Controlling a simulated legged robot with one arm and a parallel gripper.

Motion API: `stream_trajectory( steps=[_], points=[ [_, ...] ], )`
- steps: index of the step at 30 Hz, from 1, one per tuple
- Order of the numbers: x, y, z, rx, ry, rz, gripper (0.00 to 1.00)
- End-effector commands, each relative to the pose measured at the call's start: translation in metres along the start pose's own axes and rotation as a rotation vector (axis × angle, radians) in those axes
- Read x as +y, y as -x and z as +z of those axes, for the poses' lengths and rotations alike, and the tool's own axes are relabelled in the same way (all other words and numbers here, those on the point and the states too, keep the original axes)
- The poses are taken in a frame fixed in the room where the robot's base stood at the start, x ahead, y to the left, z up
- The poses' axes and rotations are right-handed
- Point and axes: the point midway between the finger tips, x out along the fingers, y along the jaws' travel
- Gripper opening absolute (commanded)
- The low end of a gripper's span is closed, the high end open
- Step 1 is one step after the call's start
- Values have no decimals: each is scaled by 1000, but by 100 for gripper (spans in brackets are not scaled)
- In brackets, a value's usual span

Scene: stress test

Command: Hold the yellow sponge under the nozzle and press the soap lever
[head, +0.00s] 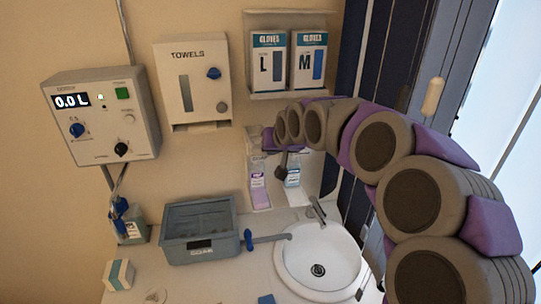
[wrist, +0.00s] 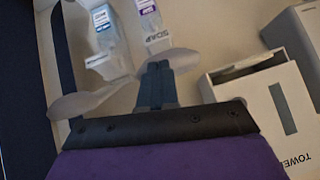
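No yellow sponge shows in either view. A white soap dispenser with a purple label (head: 258,188) is on the wall above the counter, left of one with a blue label (head: 292,176). In the wrist view the "SOAP" dispenser (wrist: 152,28) and the blue-labelled one (wrist: 108,38) are ahead of my gripper.
A white sink (head: 347,262) with a tap (head: 316,211) is below. A grey bin (head: 193,249) stands left of it, with a blue-handled tool (head: 262,239) between. A towel dispenser (head: 191,80), glove boxes (head: 268,62) and a dosing box (head: 99,120) are on the wall.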

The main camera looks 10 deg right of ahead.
Motion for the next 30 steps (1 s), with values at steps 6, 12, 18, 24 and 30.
stream_trajectory(
  steps=[6,12,18,24,30],
  points=[
    [-1,51,0,6,1,0,0],
    [-1,83,-3,6,0,0,0],
    [0,91,-3,1,-1,0,0],
    [0,91,-2,1,0,0,0],
    [-1,91,-2,2,0,0,0]
  ],
)
